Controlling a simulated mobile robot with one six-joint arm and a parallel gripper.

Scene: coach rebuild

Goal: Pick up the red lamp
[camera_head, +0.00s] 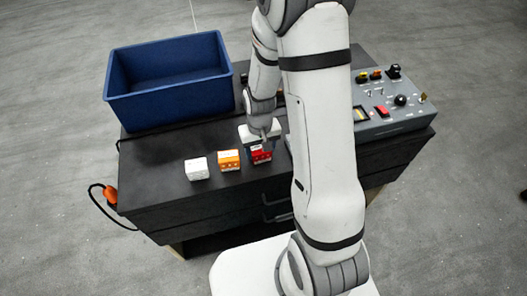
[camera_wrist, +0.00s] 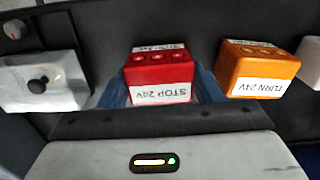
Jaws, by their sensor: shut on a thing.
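The red lamp (camera_head: 261,156) is a small red block on the black cabinet top, the rightmost of three blocks in a row. Whether the lamp still touches the cabinet top cannot be told.
An orange lamp (camera_head: 229,160) and a white one (camera_head: 197,168) stand to the left. A blue bin (camera_head: 172,99) is at the back left, empty as far as I see. A grey control panel (camera_head: 392,127) stands at the right. My arm hides part of the cabinet (camera_head: 150,165).

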